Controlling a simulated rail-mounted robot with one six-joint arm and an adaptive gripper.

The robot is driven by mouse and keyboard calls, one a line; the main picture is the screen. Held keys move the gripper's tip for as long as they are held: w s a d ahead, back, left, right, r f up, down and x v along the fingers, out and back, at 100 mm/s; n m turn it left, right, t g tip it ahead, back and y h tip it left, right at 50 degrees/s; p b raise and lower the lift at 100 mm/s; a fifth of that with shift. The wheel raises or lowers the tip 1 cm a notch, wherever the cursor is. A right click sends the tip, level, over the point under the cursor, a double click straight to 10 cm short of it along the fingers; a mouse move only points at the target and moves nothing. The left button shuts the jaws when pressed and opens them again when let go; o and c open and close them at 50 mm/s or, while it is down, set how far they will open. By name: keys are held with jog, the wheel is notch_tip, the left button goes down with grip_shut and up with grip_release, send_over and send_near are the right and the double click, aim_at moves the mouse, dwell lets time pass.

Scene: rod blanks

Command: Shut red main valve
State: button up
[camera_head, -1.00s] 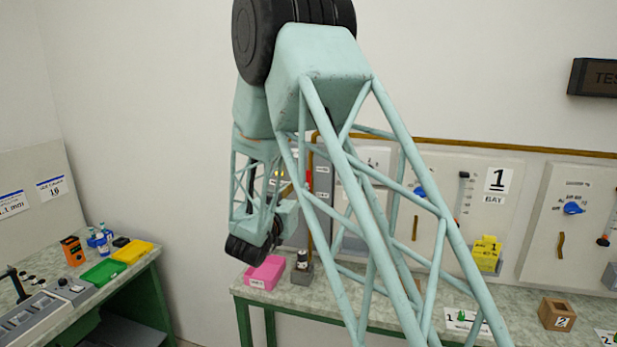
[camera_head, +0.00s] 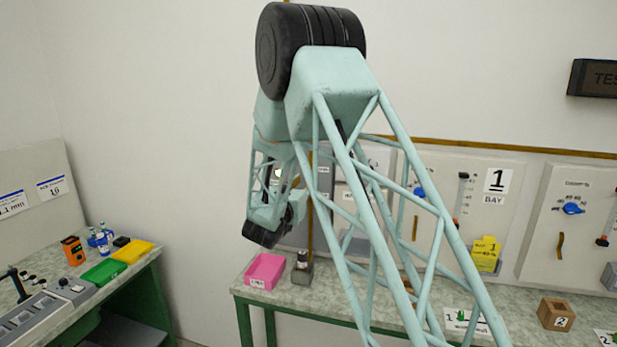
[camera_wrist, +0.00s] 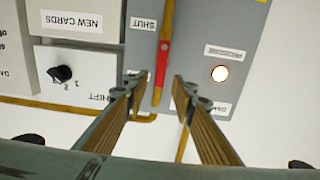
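The red main valve handle (camera_wrist: 162,63) shows in the wrist view on a grey panel, lying along an ochre pipe. In the head view my own arm hides the valve and the fingers.
A lit round lamp (camera_wrist: 220,73) is on the grey panel right of the handle. A black knob (camera_wrist: 61,73) is on the white panel to the left. Below the wall panels, a pink tray (camera_head: 265,271) stands on the bench. A left bench holds green (camera_head: 103,271) and yellow trays (camera_head: 133,251).

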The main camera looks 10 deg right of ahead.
jog(key=shift+x, duration=3)
jog(key=shift+c, duration=0.7)
grip_shut()
